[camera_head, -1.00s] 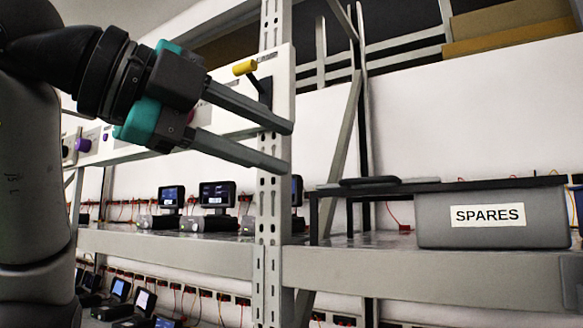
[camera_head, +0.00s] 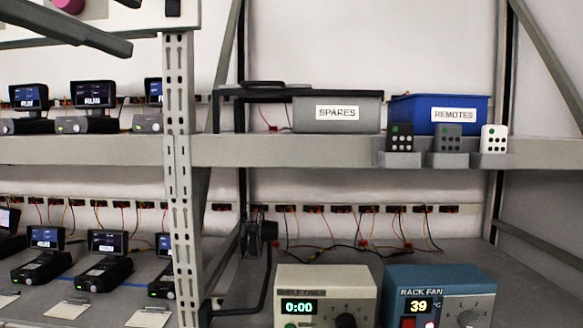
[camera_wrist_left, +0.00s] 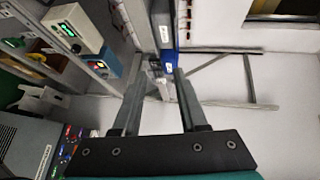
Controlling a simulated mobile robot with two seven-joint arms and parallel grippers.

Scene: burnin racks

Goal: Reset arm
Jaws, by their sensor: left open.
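My left gripper (camera_wrist_left: 160,84) is open and empty in the left wrist view, with its two fingers apart and nothing between them. In the head view only a dark finger of it (camera_head: 75,28) shows at the upper left, in front of the rack. The rest of my left arm is out of that view. My right gripper is not in view.
The rack post (camera_head: 183,180) stands close beside the left finger. The shelf holds a grey SPARES bin (camera_head: 337,113), a blue REMOTES bin (camera_head: 440,113) and several remotes. Below are the shelf timer (camera_head: 328,295) and rack fan box (camera_head: 438,297).

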